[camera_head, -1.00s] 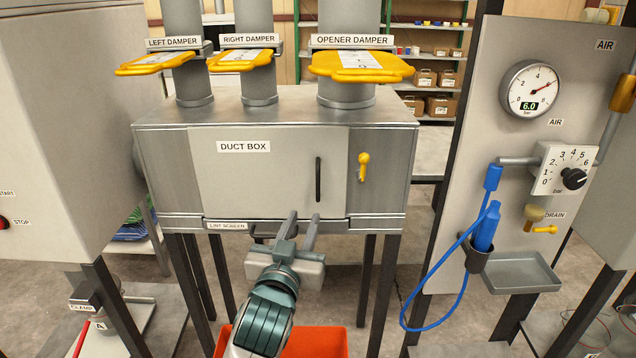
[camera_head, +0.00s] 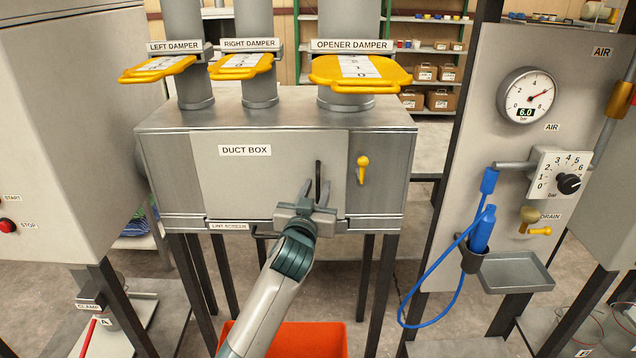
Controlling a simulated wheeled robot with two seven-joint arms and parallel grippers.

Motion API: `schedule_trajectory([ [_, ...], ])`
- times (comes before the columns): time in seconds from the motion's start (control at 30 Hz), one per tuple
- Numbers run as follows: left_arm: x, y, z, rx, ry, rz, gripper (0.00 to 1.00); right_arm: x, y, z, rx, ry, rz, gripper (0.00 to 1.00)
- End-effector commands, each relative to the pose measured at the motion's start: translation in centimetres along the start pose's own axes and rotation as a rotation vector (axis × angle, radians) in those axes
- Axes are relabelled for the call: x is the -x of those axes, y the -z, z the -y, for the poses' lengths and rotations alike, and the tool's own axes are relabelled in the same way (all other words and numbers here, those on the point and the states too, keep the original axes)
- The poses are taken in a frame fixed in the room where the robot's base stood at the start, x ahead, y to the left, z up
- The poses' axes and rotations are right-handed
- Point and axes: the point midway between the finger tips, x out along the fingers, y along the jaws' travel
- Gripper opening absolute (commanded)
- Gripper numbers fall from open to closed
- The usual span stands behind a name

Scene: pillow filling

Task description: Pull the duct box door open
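The duct box door (camera_head: 250,175) is a light grey panel labelled DUCT BOX, and it looks closed flush with the box front. Its upright black bar handle (camera_head: 318,172) is near the door's right edge. My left gripper (camera_head: 317,188) is open in front of the handle's lower half. One finger shows on each side of the handle; I cannot tell whether either touches it. The gripper body hides the handle's lower end. A yellow latch (camera_head: 363,169) hangs on the frame to the right of the door. My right gripper is not in view.
Yellow damper handles (camera_head: 360,72) stick out above the box. The lint screen (camera_head: 228,226) is below the door. An orange bin (camera_head: 300,340) is on the floor beneath. An air panel (camera_head: 480,130) with a blue hose stands to the right.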

Motion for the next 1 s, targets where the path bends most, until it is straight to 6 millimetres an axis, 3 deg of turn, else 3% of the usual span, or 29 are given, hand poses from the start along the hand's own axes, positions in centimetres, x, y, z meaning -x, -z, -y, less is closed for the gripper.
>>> schedule_trajectory([
  [0.2, -1.5, 0.0, 0.0, -0.001, 0.001, 0.0, 0.27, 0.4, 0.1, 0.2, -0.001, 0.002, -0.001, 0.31],
  [0.57, -1.7, 0.0, 0.0, 0.0, 0.0, 0.0, 0.27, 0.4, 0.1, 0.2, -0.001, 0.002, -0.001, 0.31],
  [0.7, -1.7, 0.0, 0.0, 0.0, 0.0, 0.0, 0.0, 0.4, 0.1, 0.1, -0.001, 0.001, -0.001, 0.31],
  [1.0, -1.7, 0.0, 0.2, 0.0, -0.002, 0.0, 0.0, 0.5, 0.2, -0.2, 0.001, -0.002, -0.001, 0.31],
])
